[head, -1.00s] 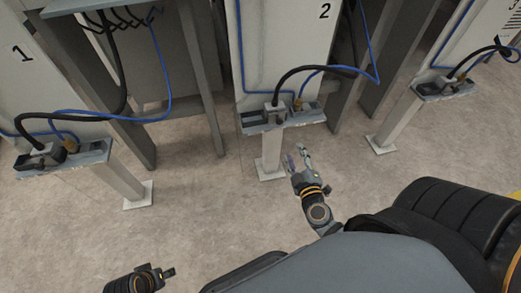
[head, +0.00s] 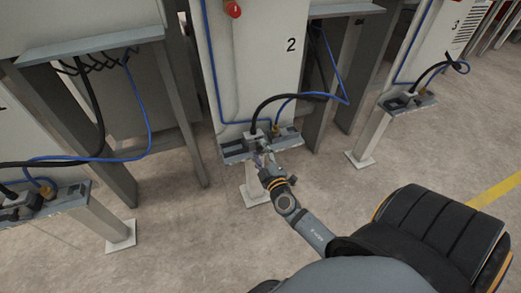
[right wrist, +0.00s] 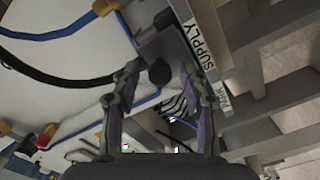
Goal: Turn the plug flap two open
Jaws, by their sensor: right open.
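The station marked 2 has a grey metal bracket (head: 232,152) at the foot of its panel. A dark plug housing (head: 254,137) with a thick black cable sits on it; which part is the flap is too small to tell. My right gripper (head: 264,158) is at the bracket's front edge, just below the housing. In the right wrist view its fingers (right wrist: 160,74) are open, on either side of a dark grey block (right wrist: 153,46) with a round black end. Contact cannot be told. My left gripper is out of view.
A bracket strip labelled SUPPLY and PARK (right wrist: 208,52) runs close beside the right finger. A blue cable (head: 335,97) and a brass fitting (head: 277,131) are near the plug. Similar brackets stand at station 3 (head: 408,104) and at the left (head: 62,200). The floor in front is clear.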

